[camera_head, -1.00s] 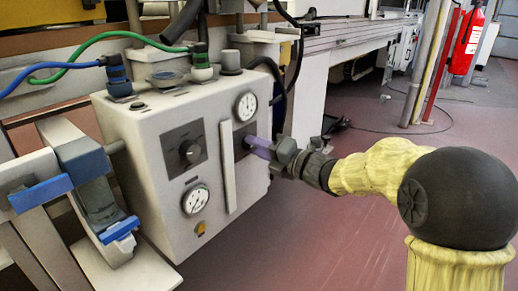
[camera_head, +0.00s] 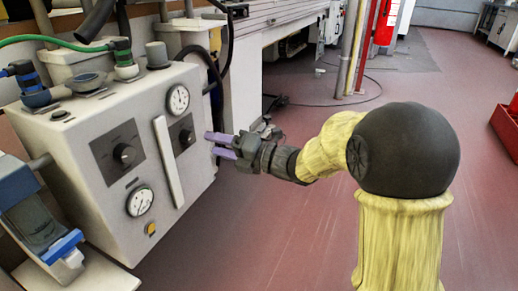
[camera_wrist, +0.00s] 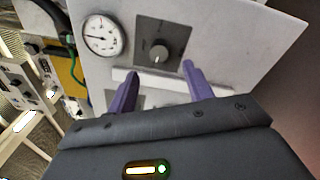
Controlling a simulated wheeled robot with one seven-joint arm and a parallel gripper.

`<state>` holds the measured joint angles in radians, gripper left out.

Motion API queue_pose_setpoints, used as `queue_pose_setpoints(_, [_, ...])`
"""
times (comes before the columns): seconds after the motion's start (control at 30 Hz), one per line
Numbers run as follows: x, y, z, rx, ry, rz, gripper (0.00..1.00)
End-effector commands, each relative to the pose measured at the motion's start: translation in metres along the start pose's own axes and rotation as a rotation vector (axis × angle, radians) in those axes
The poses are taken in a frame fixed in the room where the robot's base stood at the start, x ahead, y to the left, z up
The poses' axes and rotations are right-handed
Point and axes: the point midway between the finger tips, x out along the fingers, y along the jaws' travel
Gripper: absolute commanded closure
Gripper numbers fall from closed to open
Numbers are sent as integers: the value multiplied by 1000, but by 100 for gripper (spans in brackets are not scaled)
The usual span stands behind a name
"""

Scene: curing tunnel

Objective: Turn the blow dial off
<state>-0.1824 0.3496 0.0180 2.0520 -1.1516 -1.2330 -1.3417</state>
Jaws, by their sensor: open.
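The white control box (camera_head: 85,118) has two black dials on its front. The right dial (camera_head: 186,137) sits right of a white vertical bar (camera_head: 168,162), and the left dial (camera_head: 124,154) sits left of it. I cannot read labels to tell which is the blow dial. In the wrist view the right dial (camera_wrist: 158,52) shows beyond the fingertips with its pale mark toward the bar. My gripper (camera_head: 214,144) has purple fingers. It is open and empty, to the right of the right dial and apart from it; it also shows in the wrist view (camera_wrist: 159,70).
Gauges sit above the right dial (camera_head: 178,99) and below the left dial (camera_head: 140,200). Hoses (camera_head: 45,40) run over the box top. A red crate (camera_head: 507,128) stands far right, and a fire extinguisher (camera_head: 388,22) is behind. The red floor (camera_head: 290,225) nearby is clear.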

Motion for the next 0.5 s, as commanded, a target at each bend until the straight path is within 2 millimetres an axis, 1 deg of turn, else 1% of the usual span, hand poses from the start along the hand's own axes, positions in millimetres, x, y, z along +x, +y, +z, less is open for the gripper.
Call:
queue_pose_setpoints(0.03, [-11, 2, 2, 2, -3, -5, 49])
queue_pose_setpoints(0.3, [-65, 2, 2, 2, -3, -4, 49])
queue_pose_setpoints(0.4, [-84, 2, 1, 2, -2, -3, 49])
queue_pose_setpoints(0.5, [-98, 1, 0, 1, -1, -3, 49])
